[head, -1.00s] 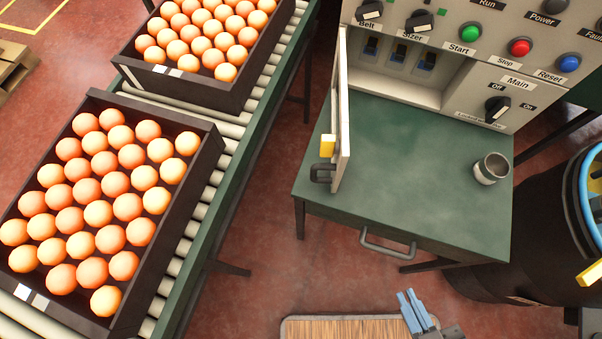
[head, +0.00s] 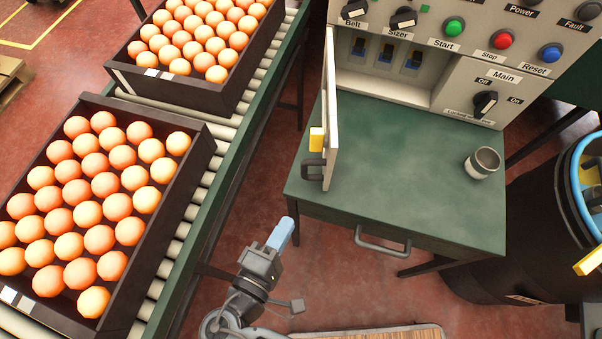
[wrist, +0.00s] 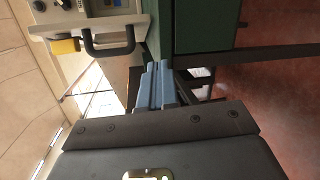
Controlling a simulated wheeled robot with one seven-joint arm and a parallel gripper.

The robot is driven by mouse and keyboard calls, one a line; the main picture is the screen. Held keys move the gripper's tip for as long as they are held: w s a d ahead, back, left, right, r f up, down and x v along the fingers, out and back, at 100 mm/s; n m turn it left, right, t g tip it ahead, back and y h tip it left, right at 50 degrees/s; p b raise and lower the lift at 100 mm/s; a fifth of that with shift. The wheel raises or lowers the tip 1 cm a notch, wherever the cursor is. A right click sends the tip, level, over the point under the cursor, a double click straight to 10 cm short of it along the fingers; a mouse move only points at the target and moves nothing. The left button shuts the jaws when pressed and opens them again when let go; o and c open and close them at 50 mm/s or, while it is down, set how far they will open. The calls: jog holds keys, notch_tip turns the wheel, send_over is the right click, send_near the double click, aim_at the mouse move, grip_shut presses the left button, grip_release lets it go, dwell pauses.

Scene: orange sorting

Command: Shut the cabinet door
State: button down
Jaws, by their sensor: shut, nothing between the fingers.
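The cabinet door (head: 331,110) is a pale panel standing open, swung out from the left side of the control cabinet (head: 450,75) over the green table. It has a dark handle (head: 313,170) and a yellow block (head: 317,139) near its free edge. In the wrist view the handle (wrist: 110,48) and yellow block (wrist: 64,46) show at the upper left. My gripper (head: 281,232) is shut and empty, with blue fingers, in front of the table and below and left of the door handle. The fingers (wrist: 157,84) appear apart from the handle in the wrist view.
The green table (head: 400,170) holds a metal cup (head: 482,163) at its right and has a front drawer handle (head: 381,241). A roller conveyor (head: 226,133) with crates of oranges (head: 205,150) runs along the left. A dark barrel (head: 530,240) stands at the right.

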jog(key=s+a+r+m+t+h, duration=0.1)
jog(key=s+a+r+t+h, duration=0.1)
jog(key=a+r, duration=0.45)
jog(key=s+d+r+p+x, duration=0.1)
jog(key=p+x, duration=0.2)
jog(key=x, duration=0.9)
jog(key=shift+w+d, duration=0.2)
jog(key=shift+d, duration=0.35)
jog(key=shift+d+r, duration=0.1)
